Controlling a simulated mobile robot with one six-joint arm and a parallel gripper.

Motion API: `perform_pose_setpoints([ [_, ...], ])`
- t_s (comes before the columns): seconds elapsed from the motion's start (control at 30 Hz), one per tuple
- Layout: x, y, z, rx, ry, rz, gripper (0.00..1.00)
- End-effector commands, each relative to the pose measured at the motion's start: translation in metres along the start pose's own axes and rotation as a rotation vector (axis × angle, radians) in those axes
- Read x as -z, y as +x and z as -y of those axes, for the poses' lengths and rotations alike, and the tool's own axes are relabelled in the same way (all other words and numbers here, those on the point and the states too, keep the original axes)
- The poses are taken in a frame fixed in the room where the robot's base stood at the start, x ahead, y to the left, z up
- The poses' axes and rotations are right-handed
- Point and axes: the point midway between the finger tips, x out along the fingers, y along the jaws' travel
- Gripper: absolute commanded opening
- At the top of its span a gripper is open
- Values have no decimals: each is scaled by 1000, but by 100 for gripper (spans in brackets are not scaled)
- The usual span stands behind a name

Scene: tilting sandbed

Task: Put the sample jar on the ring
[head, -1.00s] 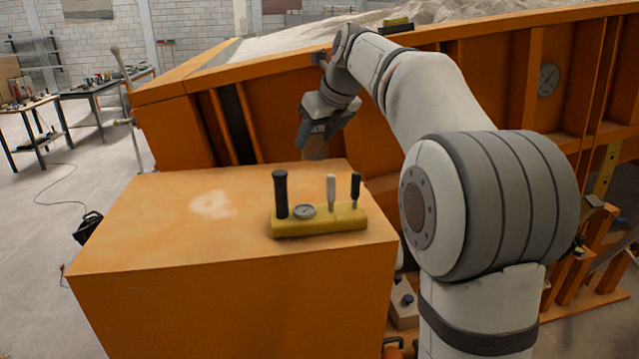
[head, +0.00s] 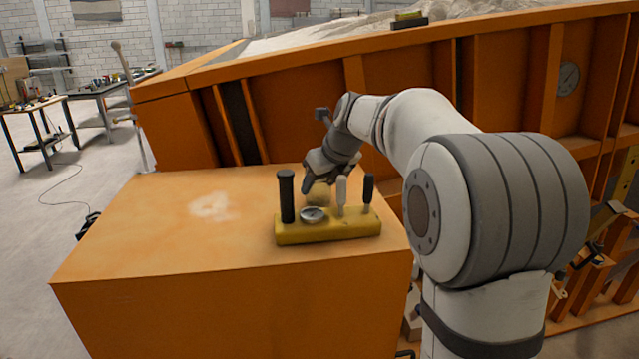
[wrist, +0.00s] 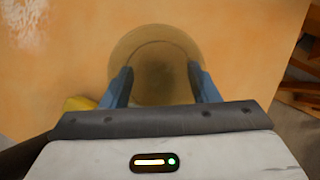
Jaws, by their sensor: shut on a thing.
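The sample jar (wrist: 153,55) shows in the wrist view as a round, brownish, see-through shape between my two fingers. In the head view the jar (head: 319,193) is a small tan shape, partly hidden behind the yellow lever block. My gripper (head: 317,180) is shut on the jar over the far part of the orange box top; the fingers also show in the wrist view (wrist: 160,72). I cannot tell whether the jar touches the box top. The ring (head: 210,207) looks like a pale, worn mark on the box top, left of the jar; part of it shows in the wrist view (wrist: 24,20).
The yellow block (head: 330,230) with a black handle, a dial and two levers stands close in front of the jar. The orange box top (head: 150,235) is clear on its left. The tilted orange sandbed wall (head: 300,110) rises behind.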

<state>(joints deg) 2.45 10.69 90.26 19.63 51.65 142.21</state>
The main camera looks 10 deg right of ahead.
Motion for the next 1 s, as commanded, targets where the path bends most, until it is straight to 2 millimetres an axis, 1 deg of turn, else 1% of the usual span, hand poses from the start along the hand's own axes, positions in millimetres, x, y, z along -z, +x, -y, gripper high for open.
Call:
perform_pose_setpoints([
  [0.1,4,5,0,0,0,0,32],
  [0.4,5,7,1,1,1,0,32],
  [0.43,5,7,1,1,1,0,56],
  [0.6,5,6,1,1,1,0,70],
  [0.7,5,6,1,1,2,0,76],
  [0.9,4,6,2,1,2,1,76],
  [1.0,3,1,2,2,2,1,76],
])
